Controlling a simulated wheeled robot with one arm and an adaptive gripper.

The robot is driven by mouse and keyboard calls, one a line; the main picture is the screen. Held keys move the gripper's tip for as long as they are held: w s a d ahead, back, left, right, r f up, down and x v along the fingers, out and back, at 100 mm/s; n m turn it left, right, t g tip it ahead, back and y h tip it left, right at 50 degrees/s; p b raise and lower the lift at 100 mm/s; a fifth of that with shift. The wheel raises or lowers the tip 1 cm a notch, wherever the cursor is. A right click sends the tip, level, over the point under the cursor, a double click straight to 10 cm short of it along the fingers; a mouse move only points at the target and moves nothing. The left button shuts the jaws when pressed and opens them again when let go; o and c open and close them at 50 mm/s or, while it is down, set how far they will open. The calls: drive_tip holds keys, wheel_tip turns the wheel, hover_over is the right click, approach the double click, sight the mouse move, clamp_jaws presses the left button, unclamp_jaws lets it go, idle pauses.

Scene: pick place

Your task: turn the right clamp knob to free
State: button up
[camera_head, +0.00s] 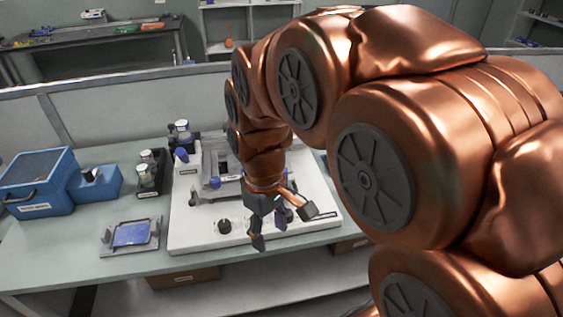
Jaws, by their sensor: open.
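My gripper (284,228) hangs over the front right part of a white base plate (190,240), pointing down. Its dark fingertips are spread apart and I see nothing held between them. A dark, slightly purple part (283,216) shows between the fingers; it may be the right clamp knob, mostly covered by the gripper, and I cannot tell whether the fingers touch it. A round black knob (224,226) stands on the plate to the left of my gripper. My arm hides part of the grey fixture (225,187) behind.
A blue box (36,182), a smaller blue block (97,187) and a dark rack of bottles (150,176) stand at the left. A grey tray with a blue panel (131,234) lies left of the plate. The front left of the table is clear.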

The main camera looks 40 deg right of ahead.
drive_tip(key=w+d+n+p, duration=0.1)
drive_tip(key=w+d+n, duration=0.1)
drive_tip(key=w+d, duration=0.3)
drive_tip(key=w+d+n+p, duration=0.1)
drive_tip(key=w+d+n, duration=0.2)
drive_tip(key=w+d, duration=0.3)
drive_tip(key=w+d+r+n+t+p, duration=0.1)
drive_tip(key=w+d+n, duration=0.1)
drive_tip(key=w+d, duration=0.4)
drive_tip(key=shift+w+d, duration=0.15)
drive_tip(key=shift+w, duration=1.2)
drive_tip(key=shift+f, duration=0.15)
drive_tip(key=shift+f+p, duration=1.25)
drive_tip(key=shift+f, duration=2.45)
drive_tip(key=shift+c, duration=0.2)
clamp_jaws()
